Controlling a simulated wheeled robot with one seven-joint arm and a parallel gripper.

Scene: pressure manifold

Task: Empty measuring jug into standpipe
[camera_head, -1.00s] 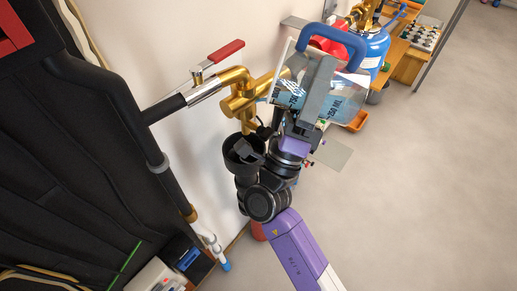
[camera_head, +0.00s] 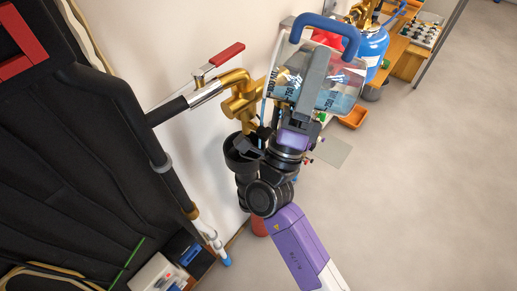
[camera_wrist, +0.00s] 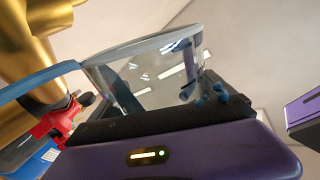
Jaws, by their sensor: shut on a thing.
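The clear measuring jug (camera_head: 343,82) has a blue handle (camera_head: 325,32), dark volume marks and some blue liquid inside. My gripper (camera_head: 316,82) is shut on it, with a grey finger across its near side. The jug is held in the air to the right of the brass pipework, its handle uppermost in the picture. Its clear wall (camera_wrist: 155,75) also shows above my gripper in the wrist view. A black open-topped pipe mouth (camera_head: 240,150), which looks like the standpipe, stands by the wall, below and left of the jug. My arm partly hides it.
Brass pipework (camera_head: 238,100) with a red-levered valve (camera_head: 222,54) sticks out from the wall close left of the jug. A blue cylinder (camera_head: 372,47) and a wooden bench (camera_head: 398,55) stand behind right. Black padded panel (camera_head: 70,150) at left. Floor at right is clear.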

